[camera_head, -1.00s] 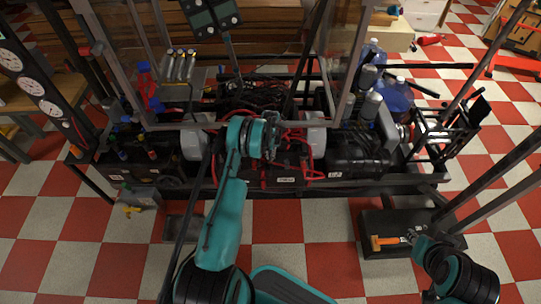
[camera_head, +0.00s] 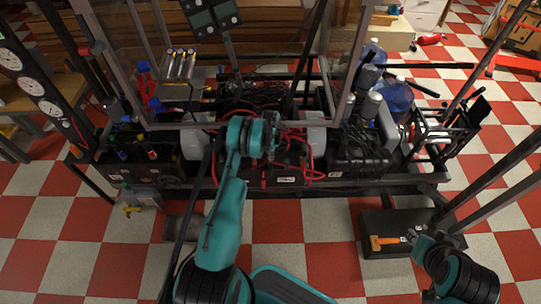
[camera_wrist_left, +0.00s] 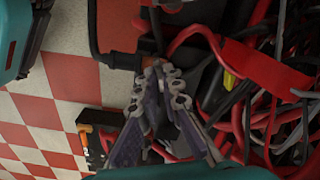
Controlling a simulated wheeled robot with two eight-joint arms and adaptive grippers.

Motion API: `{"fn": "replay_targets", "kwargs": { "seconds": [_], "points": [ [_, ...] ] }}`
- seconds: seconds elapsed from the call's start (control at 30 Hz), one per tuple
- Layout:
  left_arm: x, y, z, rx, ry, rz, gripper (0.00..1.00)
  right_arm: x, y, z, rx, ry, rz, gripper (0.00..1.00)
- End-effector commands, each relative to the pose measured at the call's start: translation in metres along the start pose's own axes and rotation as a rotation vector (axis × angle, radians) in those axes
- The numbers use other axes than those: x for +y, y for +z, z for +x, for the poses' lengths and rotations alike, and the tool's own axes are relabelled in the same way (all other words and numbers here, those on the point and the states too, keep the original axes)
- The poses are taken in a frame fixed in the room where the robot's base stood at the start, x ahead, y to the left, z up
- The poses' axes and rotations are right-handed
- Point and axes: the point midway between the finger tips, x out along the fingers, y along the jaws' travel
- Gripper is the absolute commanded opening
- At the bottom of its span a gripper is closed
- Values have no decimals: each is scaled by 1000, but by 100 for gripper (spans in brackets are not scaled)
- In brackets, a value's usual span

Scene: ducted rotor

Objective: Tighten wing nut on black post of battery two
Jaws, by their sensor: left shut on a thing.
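My left gripper (camera_head: 262,140) reaches over the middle of the rack, above a black battery case (camera_head: 288,180) with a white label and red cables. In the left wrist view its fingers (camera_wrist_left: 160,82) are close together on something at their tips. The thing is too small and hidden to make out, so the wing nut and black post cannot be told apart there.
Red and black cables (camera_wrist_left: 270,75) crowd the right of the wrist view. Upright frame posts (camera_head: 345,95) and clear panels stand around the rack. Blue jugs (camera_head: 396,95) stand at its right. A black box (camera_head: 375,222) holds the orange-handled tool. Checkered floor in front is mostly clear.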

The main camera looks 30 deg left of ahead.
Motion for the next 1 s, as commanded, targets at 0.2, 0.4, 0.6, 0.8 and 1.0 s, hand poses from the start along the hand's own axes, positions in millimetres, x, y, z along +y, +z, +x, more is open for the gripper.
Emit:
{"fn": "replay_targets", "kwargs": {
  "seconds": [0.2,0.4,0.6,0.8,1.0],
  "points": [
    [-1,0,-2,1,-3,177,0,0,0,0,0,0,0,28],
    [-2,0,-2,1,-4,297,0,0,0,0,0,0,0,28],
    [-2,0,-2,1,-4,368,0,0,0,0,0,0,0,28],
    [-2,0,-2,1,-5,398,0,0,0,0,0,0,0,28],
    [-2,0,-2,1,-5,403,0,0,0,0,0,0,0,28]
  ]
}}
